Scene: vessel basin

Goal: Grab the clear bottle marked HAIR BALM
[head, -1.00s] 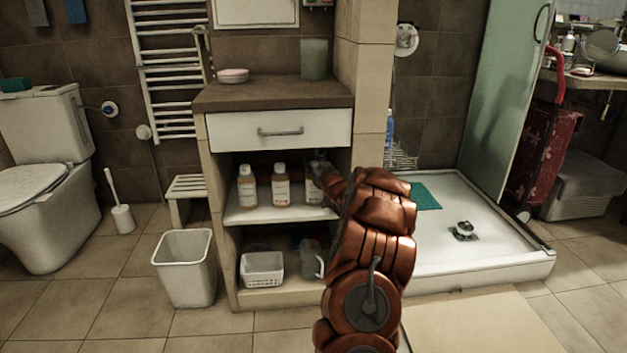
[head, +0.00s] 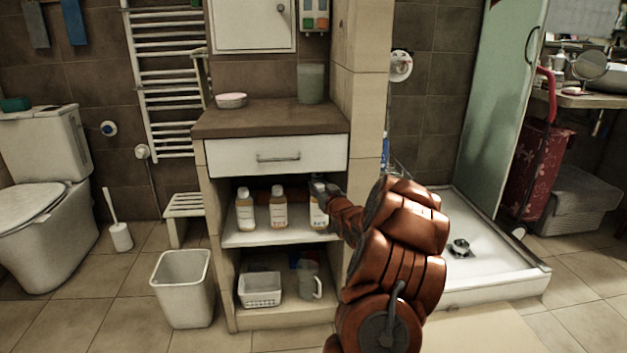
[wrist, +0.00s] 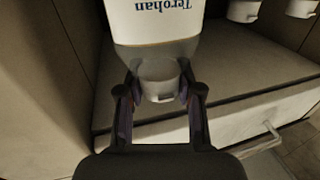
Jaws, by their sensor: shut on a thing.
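Three bottles with white labels stand in a row on the upper shelf of the cabinet. My gripper (head: 320,186) is at the top of the rightmost bottle (head: 317,212). In the wrist view my gripper (wrist: 160,94) is shut around the cap and neck of this bottle (wrist: 158,52), one finger on each side. The bottle appears upside down there, and its label reads "Terohan"; the words HAIR BALM do not show. The other bottles are the left one (head: 245,211) and the middle one (head: 278,209); their labels are too small to read.
The shelf (head: 280,238) lies under a drawer (head: 280,157) and beside a side wall close to the held bottle. Below are a white basket (head: 260,290) and a mug (head: 308,283). A waste bin (head: 183,290) stands at the left front.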

